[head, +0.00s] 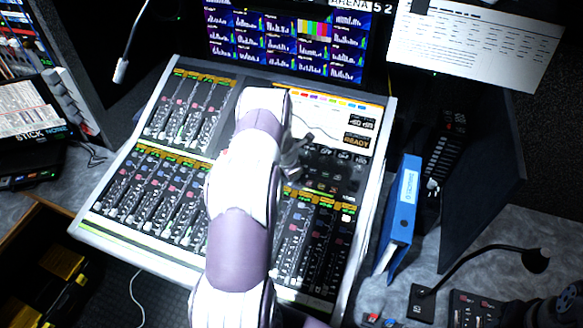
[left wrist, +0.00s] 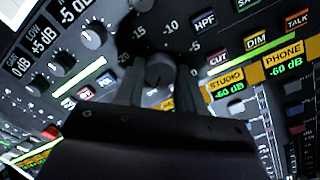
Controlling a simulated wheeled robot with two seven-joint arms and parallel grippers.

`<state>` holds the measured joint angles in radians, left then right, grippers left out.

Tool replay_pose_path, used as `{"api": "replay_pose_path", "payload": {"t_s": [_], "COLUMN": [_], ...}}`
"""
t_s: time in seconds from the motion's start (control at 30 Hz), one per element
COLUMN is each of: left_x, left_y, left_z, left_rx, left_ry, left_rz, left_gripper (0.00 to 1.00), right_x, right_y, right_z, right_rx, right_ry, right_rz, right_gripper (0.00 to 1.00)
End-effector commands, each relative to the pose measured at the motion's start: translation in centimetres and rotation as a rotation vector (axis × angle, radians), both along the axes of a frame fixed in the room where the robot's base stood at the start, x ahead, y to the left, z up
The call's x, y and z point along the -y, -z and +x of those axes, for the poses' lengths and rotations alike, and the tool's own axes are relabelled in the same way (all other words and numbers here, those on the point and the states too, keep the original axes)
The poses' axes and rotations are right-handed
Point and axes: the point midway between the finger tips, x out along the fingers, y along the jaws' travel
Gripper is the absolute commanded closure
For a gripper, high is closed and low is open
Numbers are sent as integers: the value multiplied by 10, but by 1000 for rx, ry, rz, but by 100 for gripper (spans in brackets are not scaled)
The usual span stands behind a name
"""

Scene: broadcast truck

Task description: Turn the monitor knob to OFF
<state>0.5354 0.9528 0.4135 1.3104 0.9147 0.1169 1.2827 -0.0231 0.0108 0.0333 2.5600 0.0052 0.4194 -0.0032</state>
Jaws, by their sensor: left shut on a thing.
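The mixing console (head: 215,152) fills the middle of the head view. In the left wrist view a round dark knob (left wrist: 160,68) sits between the two fingers of my left gripper (left wrist: 160,84), which is shut on it. A printed scale with -5, -10 and -15 runs around this knob. The knob's pointer cannot be made out, and no OFF mark is readable. In the head view my left gripper (head: 293,158) is at the console's centre-right panel, partly behind my arm, and the knob is hidden there.
Small knobs (left wrist: 92,36) and lit HPF, CUT, DIM and TALK buttons (left wrist: 256,41) surround the held knob. A microphone (head: 121,70) hangs at the upper left. A blue binder (head: 403,210) stands right of the console, near a gooseneck microphone (head: 535,260). Screens (head: 287,40) stand behind.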

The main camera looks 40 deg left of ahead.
Motion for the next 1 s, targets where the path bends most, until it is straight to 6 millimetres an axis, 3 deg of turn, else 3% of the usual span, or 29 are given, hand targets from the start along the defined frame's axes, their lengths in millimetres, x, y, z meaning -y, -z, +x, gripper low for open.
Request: {"api": "replay_pose_path", "payload": {"t_s": [0.3, 0.83, 0.87, 0.9, 1.0], "left_x": [0, 0, 0, 0, 0], "left_y": [-1, 0, 0, 0, 0], "left_z": [0, 0, 0, 0, 0], "left_rx": [14, 16, 16, 16, 16], "left_ry": [-98, -116, -115, -115, -115], "left_rz": [-39, -47, -46, -46, -46], "left_gripper": [93, 93, 52, 40, 37], "right_x": [0, 0, 0, 0, 0], "right_y": [-5, -5, -5, -5, -5], "right_z": [0, 0, 0, 0, 0], "right_rx": [0, 0, 0, 0, 0], "right_ry": [0, 0, 0, 0, 0], "right_rz": [0, 0, 0, 0, 0], "right_gripper": [57, 57, 57, 57, 57]}}
